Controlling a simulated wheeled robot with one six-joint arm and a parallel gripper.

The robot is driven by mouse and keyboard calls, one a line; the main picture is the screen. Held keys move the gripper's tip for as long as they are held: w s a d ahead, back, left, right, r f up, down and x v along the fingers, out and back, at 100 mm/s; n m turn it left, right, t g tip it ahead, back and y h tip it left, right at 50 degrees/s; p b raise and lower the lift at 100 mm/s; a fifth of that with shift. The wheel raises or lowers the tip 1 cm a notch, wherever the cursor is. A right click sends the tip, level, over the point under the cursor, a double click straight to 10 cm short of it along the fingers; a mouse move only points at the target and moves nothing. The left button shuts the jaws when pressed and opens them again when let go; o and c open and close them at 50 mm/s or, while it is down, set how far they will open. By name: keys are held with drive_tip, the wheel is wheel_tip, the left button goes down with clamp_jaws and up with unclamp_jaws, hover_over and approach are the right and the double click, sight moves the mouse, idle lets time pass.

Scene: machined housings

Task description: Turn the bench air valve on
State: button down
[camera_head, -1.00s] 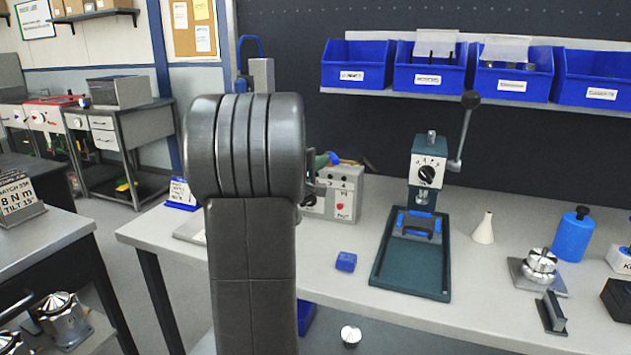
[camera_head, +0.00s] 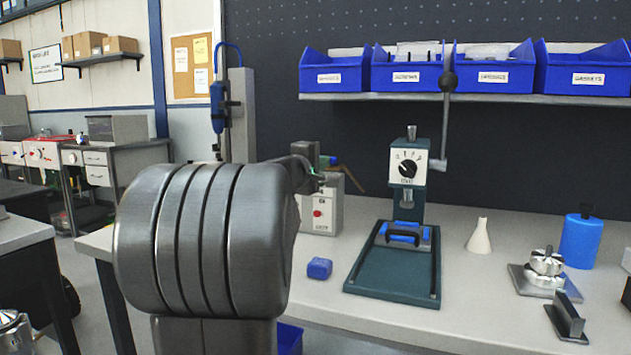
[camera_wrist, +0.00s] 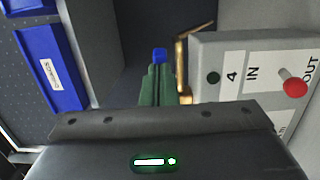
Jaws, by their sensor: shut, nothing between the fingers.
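A brass-coloured bent lever (camera_head: 352,179), which looks like the air valve's handle, shows beside a grey box (camera_head: 320,212) at the bench's back left. In the wrist view, the lever (camera_wrist: 183,72) stands beside the box (camera_wrist: 238,62), which is marked 4, IN and OUT and has a red knob (camera_wrist: 295,87). My gripper (camera_wrist: 159,57) has green fingers with blue tips, shut and empty, left of the lever with a small apparent gap. In the head view my gripper (camera_head: 328,160) is partly hidden by my arm. The valve body is not clearly visible.
A green press (camera_head: 408,165) stands right of the box, with a blue block (camera_head: 319,268) in front. A white cone (camera_head: 479,236) and blue canister (camera_head: 581,240) stand farther right. Blue bins (camera_head: 407,75) sit on a shelf above. The front middle of the bench is fairly clear.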

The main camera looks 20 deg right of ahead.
drive_tip(key=shift+w+d+b, duration=0.2)
drive_tip(key=shift+d+b, duration=0.4)
drive_tip(key=shift+w+d+b, duration=0.15)
drive_tip(key=shift+d+b, duration=0.45)
drive_tip(key=shift+d+r, duration=0.1)
drive_tip(key=shift+r, duration=0.05)
